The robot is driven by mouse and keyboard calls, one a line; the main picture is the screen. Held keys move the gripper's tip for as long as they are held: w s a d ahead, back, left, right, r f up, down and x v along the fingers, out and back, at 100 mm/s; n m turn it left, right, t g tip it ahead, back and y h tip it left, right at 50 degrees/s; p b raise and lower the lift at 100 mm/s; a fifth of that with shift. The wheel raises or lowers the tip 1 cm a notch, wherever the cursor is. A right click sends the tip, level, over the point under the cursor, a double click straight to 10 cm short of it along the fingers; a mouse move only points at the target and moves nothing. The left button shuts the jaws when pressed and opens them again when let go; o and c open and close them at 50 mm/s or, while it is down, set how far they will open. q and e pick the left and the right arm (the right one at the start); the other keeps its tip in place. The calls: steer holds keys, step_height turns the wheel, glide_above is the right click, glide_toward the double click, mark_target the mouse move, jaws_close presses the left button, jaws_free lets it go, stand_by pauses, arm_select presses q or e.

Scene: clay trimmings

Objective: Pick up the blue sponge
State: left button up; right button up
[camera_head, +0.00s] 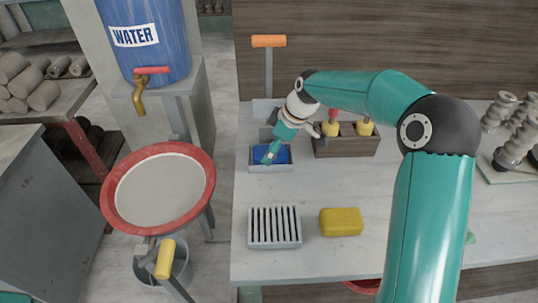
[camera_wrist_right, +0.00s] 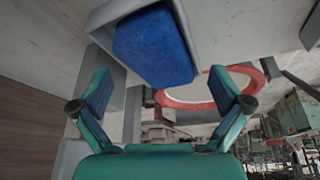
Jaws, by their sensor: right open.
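The blue sponge (camera_head: 284,157) lies in a small grey tray (camera_head: 271,169) at the left part of the table, partly hidden by my right gripper (camera_head: 269,154). In the right wrist view the sponge (camera_wrist_right: 152,47) sits inside the grey tray with the tray wall around it. My right gripper also shows there (camera_wrist_right: 160,82), with its two fingers spread wide and nothing between them. The fingers look close to the sponge, but I cannot tell whether they touch it. My left gripper is not in view.
A slotted grey rack (camera_head: 274,228) and a yellow sponge (camera_head: 341,222) lie in front of the tray. A wooden box (camera_head: 347,146) with yellow-bodied bottles stands to its right. A red-rimmed basin (camera_head: 109,190) is off the table's left side.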

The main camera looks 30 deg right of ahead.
steer(key=shift+w+a+f, duration=0.15)
steer(key=shift+w+f, duration=0.05)
steer(key=shift+f, duration=0.4)
steer(key=c, duration=1.1)
steer(key=shift+o, duration=0.2)
steer(key=shift+r, duration=0.1)
